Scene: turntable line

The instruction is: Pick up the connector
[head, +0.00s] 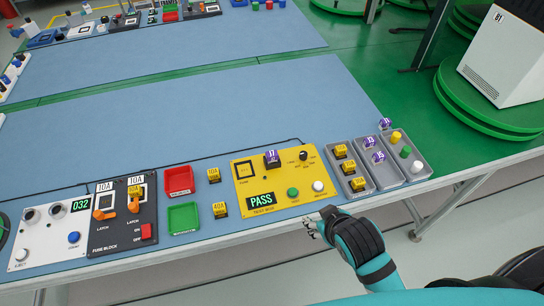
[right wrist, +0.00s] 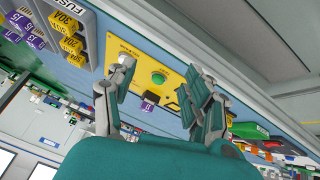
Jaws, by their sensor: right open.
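A purple connector (head: 271,157) sits in the yellow test box (head: 240,190), whose display reads PASS. It shows between my right fingers in the right wrist view (right wrist: 149,106). Two more purple connectors (head: 370,141) and (head: 378,156) lie in the grey tray's middle compartment, and another purple connector (head: 385,123) is at the tray's far end. My right gripper (head: 310,227) is at the table's front edge, below and right of the test box. It is open and empty, its fingers (right wrist: 165,85) spread apart. My left gripper is out of view.
Red (head: 178,180) and green (head: 183,218) bins, loose fuses (head: 220,210) and a fuse block (head: 120,225) stand left of the test box. The blue mat (head: 200,110) behind is mostly clear.

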